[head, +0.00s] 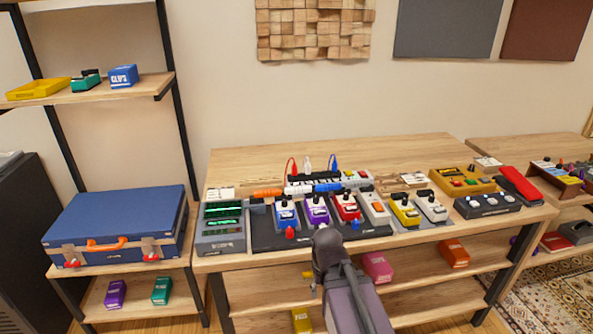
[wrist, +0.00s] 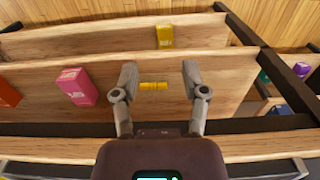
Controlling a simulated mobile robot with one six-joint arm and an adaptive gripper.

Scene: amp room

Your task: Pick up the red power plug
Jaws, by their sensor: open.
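A small red piece (head: 290,232) also sits at the front of the dark pedalboard; I cannot tell which one is the red power plug. My gripper (wrist: 158,76) is open and empty in the wrist view, pointing down at the shelves under the table. In the head view it is at the table's front edge, in front of the pedalboard. No red plug shows in the wrist view.
Several pedals crowd the table, including a purple one (head: 317,210) and a yellow one (head: 405,212). A small yellow piece (wrist: 153,86) shows between my fingers, on the shelf below. A blue case (head: 115,222) stands left. The table's back left (head: 240,165) is clear.

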